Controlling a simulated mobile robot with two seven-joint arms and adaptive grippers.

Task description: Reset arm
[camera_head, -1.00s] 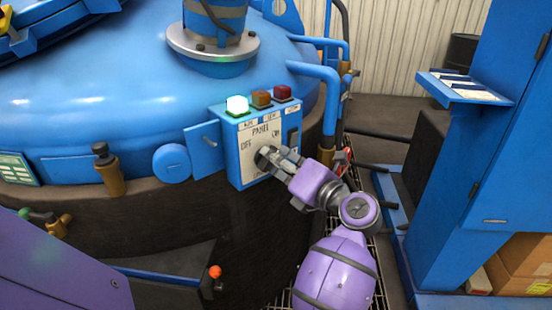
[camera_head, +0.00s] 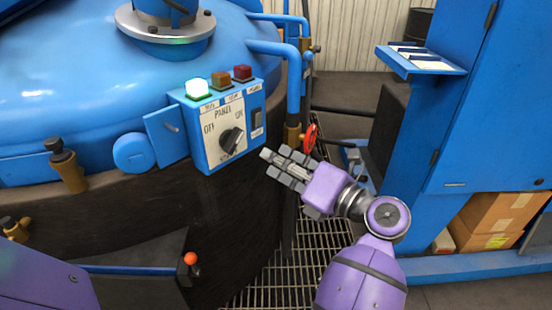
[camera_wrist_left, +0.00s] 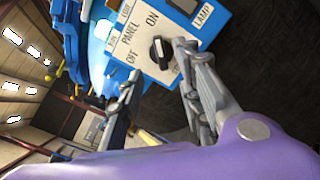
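The blue control panel (camera_head: 222,125) is fixed to the side of the round furnace (camera_head: 90,80). Its black knob (camera_head: 231,141) sits between the OFF and ON labels and is uncovered. The knob also shows in the left wrist view (camera_wrist_left: 160,52), beyond the fingers. My left gripper (camera_head: 268,164) is to the right of and below the knob, apart from it. In the left wrist view its two fingers (camera_wrist_left: 157,72) stand apart with nothing between them, so it is open and empty. My right gripper is not in view.
A lit green lamp (camera_head: 198,88) and unlit amber and red lamps top the panel. A red valve wheel (camera_head: 309,138) and pipes are close behind my left gripper. A blue cabinet (camera_head: 470,110) stands at right, with cardboard boxes (camera_head: 497,217) low down. Metal grating (camera_head: 275,275) covers the floor between.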

